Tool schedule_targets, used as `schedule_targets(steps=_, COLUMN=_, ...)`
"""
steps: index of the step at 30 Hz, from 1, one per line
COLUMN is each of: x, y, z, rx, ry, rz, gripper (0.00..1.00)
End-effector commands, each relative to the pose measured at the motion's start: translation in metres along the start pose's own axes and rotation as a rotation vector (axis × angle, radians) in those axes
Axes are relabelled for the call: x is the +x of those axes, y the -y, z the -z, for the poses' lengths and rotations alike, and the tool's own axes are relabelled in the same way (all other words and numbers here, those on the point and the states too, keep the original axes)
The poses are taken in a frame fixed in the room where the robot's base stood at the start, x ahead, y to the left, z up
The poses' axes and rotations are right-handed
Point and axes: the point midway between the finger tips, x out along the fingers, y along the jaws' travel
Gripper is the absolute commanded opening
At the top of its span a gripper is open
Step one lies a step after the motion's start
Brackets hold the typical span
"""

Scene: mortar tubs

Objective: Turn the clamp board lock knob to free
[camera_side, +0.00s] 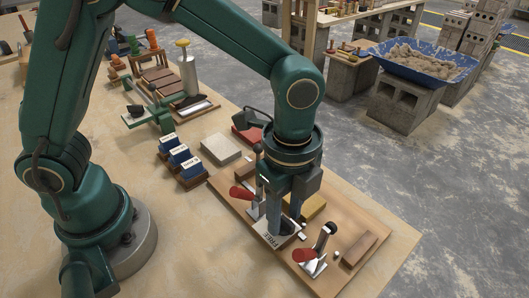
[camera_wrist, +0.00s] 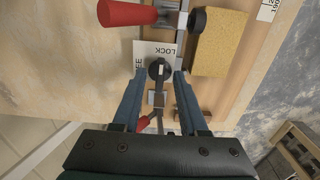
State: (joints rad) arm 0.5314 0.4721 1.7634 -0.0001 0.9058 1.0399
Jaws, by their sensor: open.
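The lock knob (camera_wrist: 158,69) is a round black knob with a pale bar, on a white plate (camera_wrist: 146,48) of the wooden clamp board (camera_side: 376,216). The plate reads LOCK on one side; part of FREE shows on the other. The pale bar runs roughly up and down in the wrist view; which word it marks is not clear. My gripper (camera_wrist: 157,77) is open, its two blue fingers on either side of the knob. I cannot tell if they touch it. In the side view my gripper (camera_side: 285,222) points down over the plate, largely hiding the knob.
Red-handled toggle clamps (camera_side: 240,192) (camera_side: 304,255) stand close on both sides of my gripper. A yellow block (camera_wrist: 217,42) and a brown block (camera_side: 359,249) lie on the board. Blue boxes (camera_side: 179,156) stand to the left. The table's front left is clear.

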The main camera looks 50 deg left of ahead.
Motion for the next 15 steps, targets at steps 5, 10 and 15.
schedule_targets(steps=5, x=-0.0002, y=0.0, z=-0.0001, rx=0.0, ry=0.0, rz=0.0, gripper=0.39)
schedule_targets(steps=10, x=-0.0003, y=0.0, z=-0.0001, rx=0.0, ry=0.0, rz=0.0, gripper=0.0)
schedule_targets(steps=15, x=-0.0005, y=0.0, z=-0.0001, rx=-0.003, ry=0.0, rz=0.0, gripper=0.0)
